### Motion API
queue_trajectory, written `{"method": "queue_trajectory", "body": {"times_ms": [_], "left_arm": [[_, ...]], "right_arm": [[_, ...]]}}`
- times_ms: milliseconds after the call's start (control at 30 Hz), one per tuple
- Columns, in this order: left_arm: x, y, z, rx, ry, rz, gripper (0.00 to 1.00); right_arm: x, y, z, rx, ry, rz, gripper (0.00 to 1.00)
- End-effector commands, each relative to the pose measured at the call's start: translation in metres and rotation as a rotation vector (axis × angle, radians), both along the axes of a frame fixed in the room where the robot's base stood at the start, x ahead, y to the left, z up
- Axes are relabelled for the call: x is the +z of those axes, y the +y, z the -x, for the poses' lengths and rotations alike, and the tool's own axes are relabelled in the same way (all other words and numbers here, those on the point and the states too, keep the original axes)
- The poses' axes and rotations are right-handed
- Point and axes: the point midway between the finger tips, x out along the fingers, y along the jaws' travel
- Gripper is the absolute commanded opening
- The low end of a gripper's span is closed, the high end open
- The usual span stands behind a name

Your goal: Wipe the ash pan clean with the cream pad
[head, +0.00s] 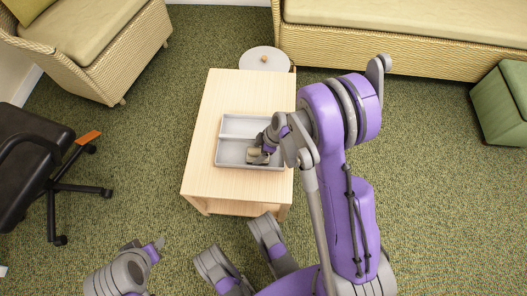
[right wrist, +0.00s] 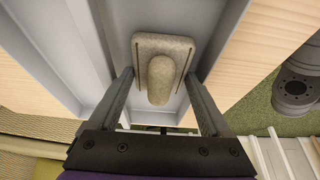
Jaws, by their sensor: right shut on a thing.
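The ash pan (head: 232,151) is a light grey tray with a dividing ridge, lying on the wooden table. My right gripper (head: 259,147) reaches into its near compartment, towards the right end. It is shut on the cream pad (head: 257,156), a rectangular block with a rounded handle. In the right wrist view the pad (right wrist: 143,47) shows between the two fingers (right wrist: 163,88), inside the pan's walls (right wrist: 222,42). Whether the pad touches the pan floor is hard to tell. No clear ash shows on the visible pan floor. My left gripper (head: 157,244) is low at the left, its jaws unclear.
The pale wooden table (head: 212,188) has bare room left of and in front of the pan. A round white-topped stool (head: 278,63) stands behind it. An office chair (head: 50,150) is at the left, a wicker sofa (head: 400,45) at the back, and a green box (head: 500,105) at the right.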

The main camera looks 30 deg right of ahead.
Motion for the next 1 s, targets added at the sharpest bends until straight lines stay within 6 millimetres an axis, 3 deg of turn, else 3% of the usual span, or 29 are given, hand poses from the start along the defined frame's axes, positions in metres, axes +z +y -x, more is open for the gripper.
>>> {"method": "queue_trajectory", "body": {"times_ms": [1000], "left_arm": [[0.000, 0.000, 0.000, 0.000, 0.000, 0.000, 0.50]], "right_arm": [[-0.003, 0.049, -0.036, 0.004, 0.000, -0.001, 0.37]]}}
